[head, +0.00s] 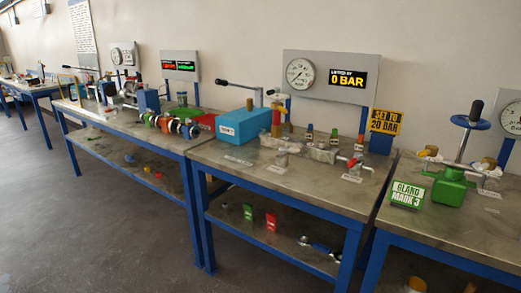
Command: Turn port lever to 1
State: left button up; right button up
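No lever in view can be read as the port lever, and no "1" mark is legible. On the middle bench a small valve with a red handle (354,163) sits near the front right, with a small white label (352,179) beside it. A long lever with a black grip (222,82) rises behind the blue box (238,126). On the left bench another dark-gripped lever (110,91) stands among metal fittings. Neither of my grippers is in view.
Metal-topped benches with blue legs run along the wall; the middle bench top (325,205) is clear at its front. A gauge board (332,76) reads "0 BAR". A yellow sign (386,121) reads "SET TO 20 BAR". A green valve (452,187) stands right. The floor (110,240) is open.

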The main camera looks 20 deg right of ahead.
aim_at(292, 150)
jog(key=u, duration=0.15)
jog(key=i, duration=1)
jog(key=z, duration=0.65)
